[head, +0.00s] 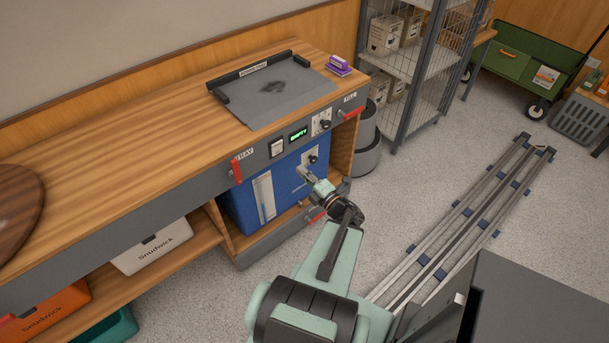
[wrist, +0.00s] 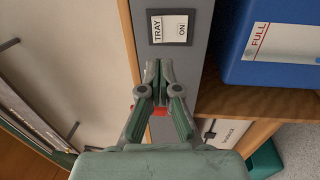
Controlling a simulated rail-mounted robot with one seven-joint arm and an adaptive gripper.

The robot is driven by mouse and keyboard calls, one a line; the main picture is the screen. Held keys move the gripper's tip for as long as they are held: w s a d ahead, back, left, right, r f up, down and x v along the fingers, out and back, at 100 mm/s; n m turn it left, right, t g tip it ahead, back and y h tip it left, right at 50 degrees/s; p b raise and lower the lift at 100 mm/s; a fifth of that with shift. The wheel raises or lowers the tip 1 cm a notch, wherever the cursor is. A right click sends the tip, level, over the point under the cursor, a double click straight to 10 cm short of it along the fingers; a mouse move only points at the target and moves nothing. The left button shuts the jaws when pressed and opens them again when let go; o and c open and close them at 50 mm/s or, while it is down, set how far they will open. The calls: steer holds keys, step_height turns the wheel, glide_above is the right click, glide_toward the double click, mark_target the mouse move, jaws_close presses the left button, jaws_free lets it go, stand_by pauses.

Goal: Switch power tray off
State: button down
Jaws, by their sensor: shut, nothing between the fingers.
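The tray switch (head: 277,148) is a white rectangle in a dark frame on the counter's grey front panel. In the wrist view the switch plate (wrist: 170,27) reads TRAY and ON. My gripper (wrist: 158,66) is shut and empty, its fingertips showing just below the plate in the picture, with a small gap between. In the head view my gripper (head: 305,174) is in front of the blue bin, lower right of the switch. The grey tray mat (head: 270,92) lies on the counter top with a dark patch on it.
A red-handled TRAY lever (head: 236,170) is left of the switch. A green EMPTY display (head: 299,134), a dial (head: 321,122) and a red FILL handle (head: 351,113) are to its right. The blue bin (head: 262,195) stands below. A purple item (head: 339,65) lies behind on the counter.

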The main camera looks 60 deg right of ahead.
mark_target(277, 146)
steer(key=p+x, duration=0.1)
steer(key=x, duration=1)
